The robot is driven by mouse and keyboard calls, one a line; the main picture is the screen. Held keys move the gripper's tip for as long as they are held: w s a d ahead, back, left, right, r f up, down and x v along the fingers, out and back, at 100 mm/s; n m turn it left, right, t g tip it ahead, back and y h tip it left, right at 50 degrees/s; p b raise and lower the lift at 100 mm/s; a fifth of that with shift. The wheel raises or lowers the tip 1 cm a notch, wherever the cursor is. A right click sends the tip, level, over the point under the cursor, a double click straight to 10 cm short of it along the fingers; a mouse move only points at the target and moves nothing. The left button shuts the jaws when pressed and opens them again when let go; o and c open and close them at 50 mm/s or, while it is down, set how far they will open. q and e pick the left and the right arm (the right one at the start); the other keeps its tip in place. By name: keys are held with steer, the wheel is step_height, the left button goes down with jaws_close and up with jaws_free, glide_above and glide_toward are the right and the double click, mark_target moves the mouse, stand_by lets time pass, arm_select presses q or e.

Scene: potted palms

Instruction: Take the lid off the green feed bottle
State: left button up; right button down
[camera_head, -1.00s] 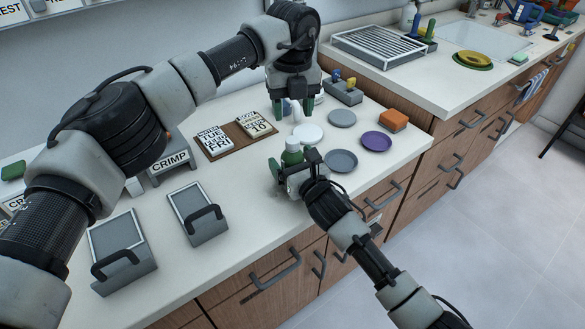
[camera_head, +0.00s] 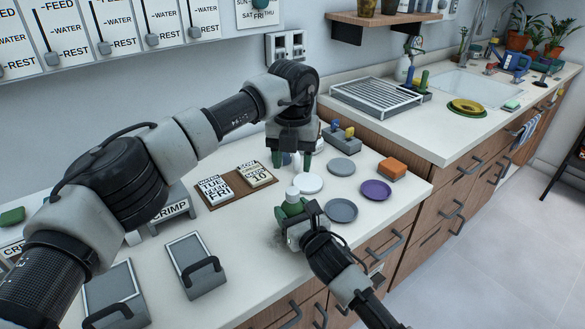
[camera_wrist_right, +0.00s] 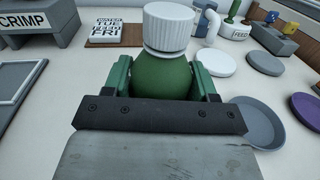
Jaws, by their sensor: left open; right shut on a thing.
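The green feed bottle (camera_head: 289,209) stands upright near the counter's front edge, with its white ribbed lid (camera_wrist_right: 169,27) on top. My right gripper (camera_head: 296,222) is shut on the bottle's body below the lid; its two green fingers flank the bottle (camera_wrist_right: 164,74) in the right wrist view. My left gripper (camera_head: 290,161) is open and points down. In the head view it appears just above the lid (camera_head: 292,191), apart from it; its exact distance is unclear. The bottle's lower part is hidden by my right gripper.
A white disc (camera_head: 310,183), grey discs (camera_head: 341,210) and a purple disc (camera_head: 376,190) lie right of the bottle. An orange block (camera_head: 392,168) is farther right. A calendar board (camera_head: 237,187) and handled grey boxes (camera_head: 196,266) are left.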

mark_target(292, 190)
arm_select(q)
steer(key=m, duration=1.1)
steer(key=shift+m, duration=0.4)
steer(key=m, duration=0.3)
steer(key=shift+m, duration=0.4)
steer(key=m, duration=0.7)
steer(key=shift+m, duration=0.4)
steer(key=m, duration=0.3)
steer(key=shift+m, duration=0.3)
steer(key=m, duration=0.3)
steer(key=shift+m, duration=0.4)
steer(key=shift+f, duration=4)
steer(key=shift+c, duration=0.2)
